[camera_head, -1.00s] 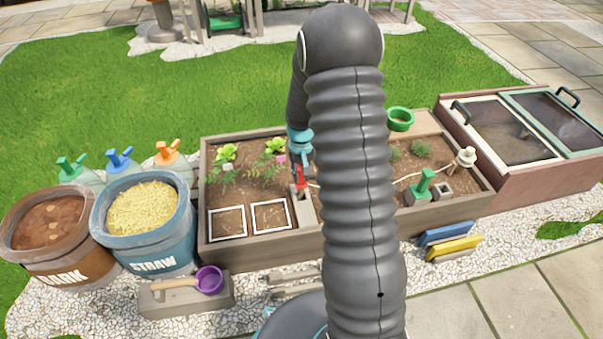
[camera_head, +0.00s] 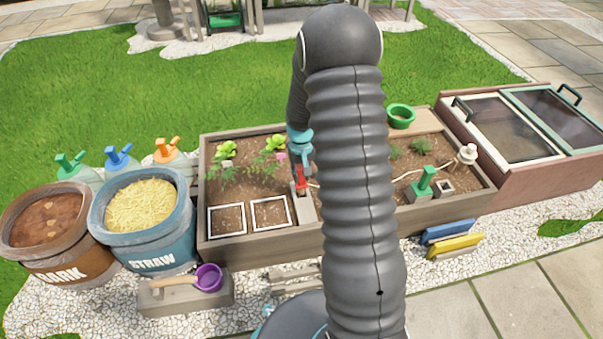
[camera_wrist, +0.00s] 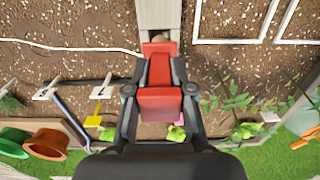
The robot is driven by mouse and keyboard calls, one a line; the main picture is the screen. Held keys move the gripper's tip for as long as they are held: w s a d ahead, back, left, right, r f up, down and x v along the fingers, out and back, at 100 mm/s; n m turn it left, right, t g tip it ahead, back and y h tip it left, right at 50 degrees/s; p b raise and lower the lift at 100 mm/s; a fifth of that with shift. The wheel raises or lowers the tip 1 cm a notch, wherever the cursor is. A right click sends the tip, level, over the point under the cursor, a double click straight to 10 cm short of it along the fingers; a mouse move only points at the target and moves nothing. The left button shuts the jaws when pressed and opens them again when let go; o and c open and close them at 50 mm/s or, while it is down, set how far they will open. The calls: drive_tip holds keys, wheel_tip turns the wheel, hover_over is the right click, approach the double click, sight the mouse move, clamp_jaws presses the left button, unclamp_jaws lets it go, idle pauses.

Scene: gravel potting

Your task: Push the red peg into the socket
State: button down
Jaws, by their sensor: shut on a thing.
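The red peg (camera_wrist: 158,75) is between the fingers of my gripper (camera_wrist: 160,92) in the wrist view, and the fingers are shut on it. In the head view the red peg (camera_head: 300,181) shows small below my gripper (camera_head: 301,168), partly behind my arm. A pale grey block (camera_wrist: 160,14) lies directly beyond the peg in the wrist view, with a dark opening at its near end partly covered by the peg. This block (camera_head: 303,212) also shows in the head view, under the peg. How deep the peg sits in the opening is hidden.
The planter (camera_head: 265,246) holds plants and two white square frames (camera_head: 227,220). A pale cord (camera_wrist: 70,44) crosses the soil.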

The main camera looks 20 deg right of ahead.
sight(301, 183)
drive_tip(key=shift+f+b, duration=1.15)
drive_tip(key=shift+f, duration=1)
drive_tip(key=c, duration=0.9)
unclamp_jaws()
wheel_tip(301, 183, up, 12)
drive_tip(key=shift+f, duration=0.1)
drive_tip(key=s+a+r+t+p, duration=0.2)
drive_tip(key=s+a+r+p, duration=0.1)
drive_tip(key=s+r, duration=0.6)
drive_tip(key=s+a+r+n+t+p, duration=0.1)
drive_tip(key=s+a+r+p, duration=0.3)
drive_tip(key=s+r, duration=0.5)
drive_tip(key=s+a+r+n+t+p, duration=0.1)
drive_tip(key=s+a+r+t+p, duration=0.1)
drive_tip(key=s+r, duration=0.7)
drive_tip(key=shift+s+a+r+t+p, duration=0.1)
drive_tip(key=shift+a+r+p, duration=0.1)
drive_tip(key=shift+a+r, duration=0.3)
drive_tip(key=shift+s+a+r+t+p, duration=0.1)
drive_tip(key=shift+a+r+p, duration=0.2)
drive_tip(key=shift+r, duration=0.4)
drive_tip(key=shift+a+r+t+p, duration=0.15)
drive_tip(key=shift+a+r, duration=0.25)
drive_tip(key=shift+r, duration=0.2)
